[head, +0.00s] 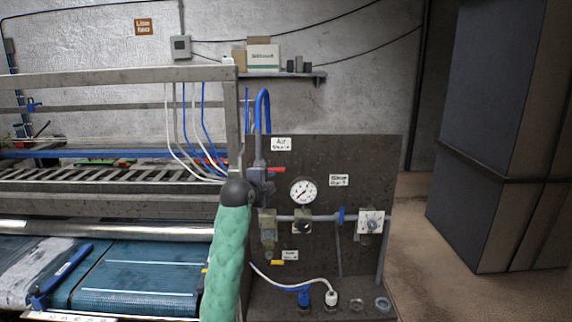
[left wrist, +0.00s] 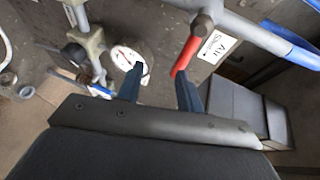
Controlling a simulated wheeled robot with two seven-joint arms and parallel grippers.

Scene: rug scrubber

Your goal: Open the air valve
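The air valve has a red lever (head: 276,170) on a vertical grey pipe, below the label "Air" on a dark panel. The lever points right, across the pipe. In the left wrist view the red lever (left wrist: 186,55) hangs from a round pivot on the pipe. My left gripper (head: 264,187), on the green-sleeved arm, is close to the valve in the head view. In the left wrist view the left gripper (left wrist: 160,70) is open, fingers apart. The lever's end is at the right fingertip; I cannot tell whether they touch. My right gripper is not in view.
A pressure gauge (head: 303,192) and a horizontal pipe with a square white-faced fitting (head: 371,221) are on the dark panel (head: 370,165). A metal-framed conveyor machine (head: 120,75) stands at left. A tall dark cabinet (head: 490,130) stands at right, with open floor before it.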

